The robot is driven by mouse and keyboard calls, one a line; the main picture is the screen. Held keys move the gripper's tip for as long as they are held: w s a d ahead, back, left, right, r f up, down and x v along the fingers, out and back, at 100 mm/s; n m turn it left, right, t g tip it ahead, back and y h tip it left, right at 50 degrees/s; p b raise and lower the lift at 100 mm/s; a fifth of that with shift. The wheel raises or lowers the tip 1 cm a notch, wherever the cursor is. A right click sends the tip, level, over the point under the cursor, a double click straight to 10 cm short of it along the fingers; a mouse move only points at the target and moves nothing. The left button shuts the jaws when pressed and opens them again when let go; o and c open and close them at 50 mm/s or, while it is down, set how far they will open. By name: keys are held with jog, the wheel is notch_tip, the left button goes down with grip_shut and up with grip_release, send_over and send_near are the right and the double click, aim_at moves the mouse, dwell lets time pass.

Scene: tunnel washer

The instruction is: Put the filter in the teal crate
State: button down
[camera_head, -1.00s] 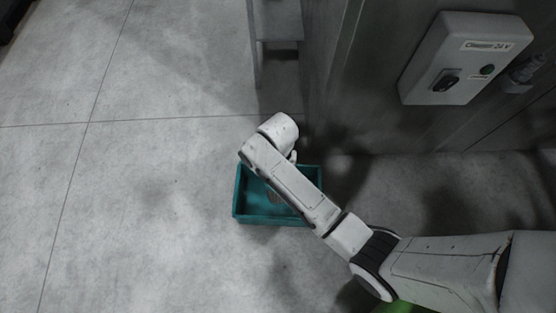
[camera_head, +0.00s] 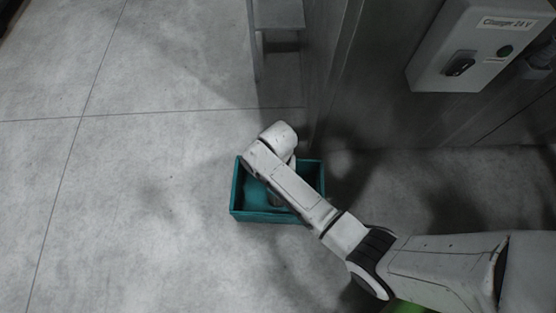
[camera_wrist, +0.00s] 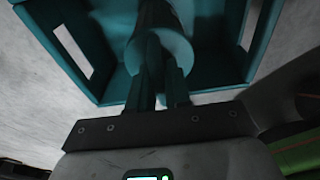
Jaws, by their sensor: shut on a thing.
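The teal crate (camera_head: 236,200) stands on the floor below my arm in the head view. Its walls, with pale slots in two sides, also show in the wrist view (camera_wrist: 112,85). My gripper (camera_wrist: 157,65) is shut on the filter (camera_wrist: 160,22), a dull grey-teal cylinder with a paler round end. The filter is over or inside the crate opening; whether it touches the crate floor I cannot tell. In the head view my arm covers the gripper and much of the crate.
A grey control box (camera_head: 476,45) with a switch and a button is fixed to the dark metal wall (camera_head: 370,100) at the right. A metal stand (camera_head: 278,18) is at the top. The floor left of the crate is clear.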

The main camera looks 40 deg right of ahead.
jog(key=c, duration=1.1)
grip_release()
notch_tip(320, 180, up, 12)
jog(key=w+p, duration=0.1)
jog(key=p, duration=0.5)
jog(key=s+d+r+m, duration=0.2)
jog(key=s+m, duration=0.4)
jog(key=m, duration=0.3)
jog(key=s+d+r+m+t, duration=0.1)
jog(key=s+d+r+m, duration=0.2)
jog(key=m, duration=0.6)
jog(key=s+d+r+m+t+h, duration=0.1)
jog(key=s+r+m, duration=0.3)
jog(key=s+m, duration=0.4)
jog(key=shift+s+d+r+m, duration=0.2)
jog(key=shift+d+m, duration=0.15)
jog(key=shift+m, duration=0.2)
jog(key=shift+s+d+r+m, duration=0.15)
jog(key=shift+d+m, duration=0.2)
jog(key=shift+m, duration=0.2)
notch_tip(320, 180, up, 32)
jog(key=p, duration=3.2)
jog(key=shift+f, duration=0.1)
